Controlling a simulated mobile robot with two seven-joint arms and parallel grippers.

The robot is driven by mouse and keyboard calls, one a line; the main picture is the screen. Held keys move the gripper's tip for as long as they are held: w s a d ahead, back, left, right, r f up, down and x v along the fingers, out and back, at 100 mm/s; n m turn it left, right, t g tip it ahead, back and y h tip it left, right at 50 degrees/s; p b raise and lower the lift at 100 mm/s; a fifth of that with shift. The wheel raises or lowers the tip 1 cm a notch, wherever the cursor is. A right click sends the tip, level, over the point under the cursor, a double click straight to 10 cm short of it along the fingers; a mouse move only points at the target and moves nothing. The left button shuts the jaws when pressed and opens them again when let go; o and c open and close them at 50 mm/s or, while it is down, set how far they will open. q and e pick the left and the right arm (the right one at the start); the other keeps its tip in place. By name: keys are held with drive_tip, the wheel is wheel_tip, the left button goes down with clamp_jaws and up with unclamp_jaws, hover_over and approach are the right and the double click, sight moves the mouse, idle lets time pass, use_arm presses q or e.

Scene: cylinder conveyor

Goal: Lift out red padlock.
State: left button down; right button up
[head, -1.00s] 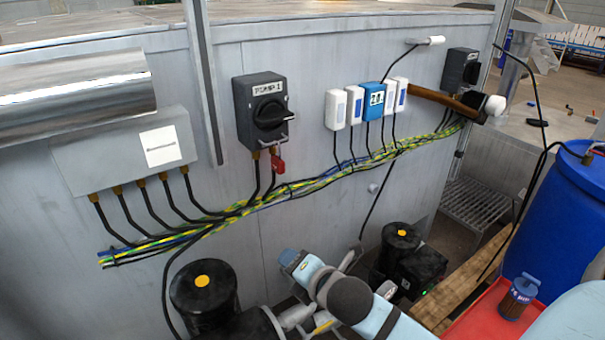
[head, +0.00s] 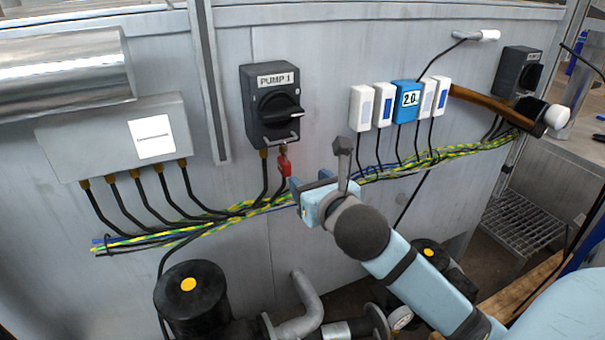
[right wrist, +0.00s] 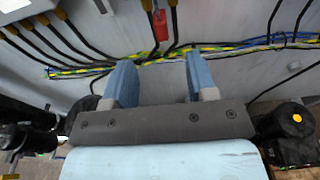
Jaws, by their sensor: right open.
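The red padlock (head: 285,165) hangs under the black rotary switch box marked PUMP 1 (head: 271,103), beside the switch's cables. It also shows in the right wrist view (right wrist: 160,25) at the top, beyond the fingers and between their lines. My right gripper (head: 305,190) is open and empty, just below and to the right of the padlock in the head view. In the right wrist view its two blue fingers (right wrist: 158,80) stand apart with cables and grey wall behind them. The padlock is apart from the fingers. My left gripper is not in view.
Yellow-green cables (head: 215,225) run along the wall just behind my gripper. A grey junction box (head: 75,140) is at left. White and blue modules (head: 405,100) and a hammer-like tool (head: 490,108) are at right. A black pump (head: 195,300) stands below.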

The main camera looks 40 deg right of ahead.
sight(287, 162)
drive_tip(key=x, duration=1.3)
drive_tip(key=shift+w+a+f+p, duration=0.1)
drive_tip(key=shift+w+a+p, duration=0.05)
drive_tip(key=shift+w+p, duration=0.15)
drive_tip(key=shift+s, duration=0.1)
